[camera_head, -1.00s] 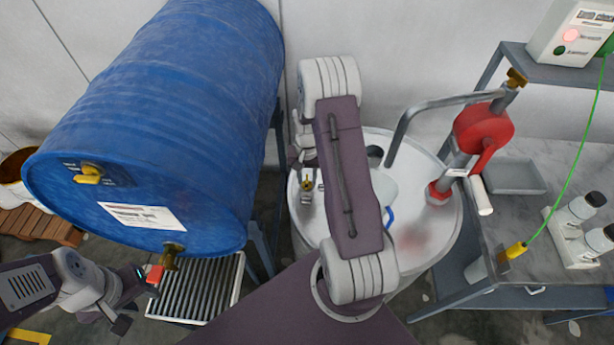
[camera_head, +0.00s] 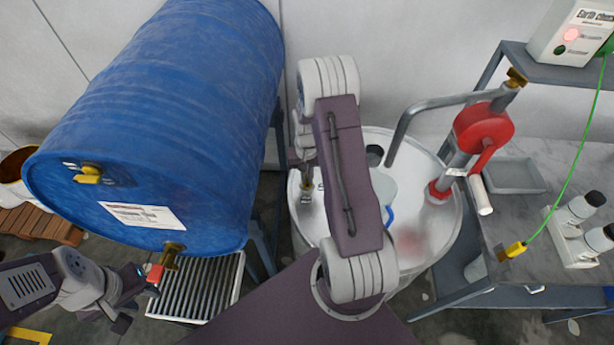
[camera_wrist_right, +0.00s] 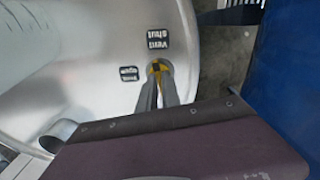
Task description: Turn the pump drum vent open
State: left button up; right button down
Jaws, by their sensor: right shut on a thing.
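The pump drum (camera_head: 415,250) is a pale metal drum with a red hand pump (camera_head: 480,130) on its lid. Its vent knob (camera_wrist_right: 157,68) is small and yellow in the right wrist view. A "vent shut" label (camera_wrist_right: 156,38) is above it there and a smaller "vent open" label (camera_wrist_right: 128,73) is to its left, both upside down. My right gripper (camera_wrist_right: 157,80) is shut on the knob, its fingers hiding part of it; it also shows in the head view (camera_head: 307,188). Which label the knob points to is unclear. My left gripper (camera_head: 140,295) looks open, close to a red tap handle (camera_head: 155,274).
A blue drum (camera_head: 160,120) lies on its side at left, with a brass tap (camera_head: 172,250) above a slatted tray (camera_head: 205,285). A bench (camera_head: 520,240) with bottles (camera_head: 580,215) and a green cable (camera_head: 570,170) stands at right.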

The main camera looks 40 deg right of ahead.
aim_at(307, 180)
jog(key=n, duration=0.4)
jog(key=shift+n, duration=0.3)
jog(key=n, duration=0.3)
jog(key=shift+n+p, duration=0.3)
jog(key=n, duration=0.4)
jog(key=shift+w+n, duration=0.1)
jog(key=shift+n, duration=2)
jog(key=c, duration=1.5)
grip_release()
jog(key=shift+c, duration=0.2)
notch_tip(307, 180, up, 9)
jog(key=shift+b, duration=0.4)
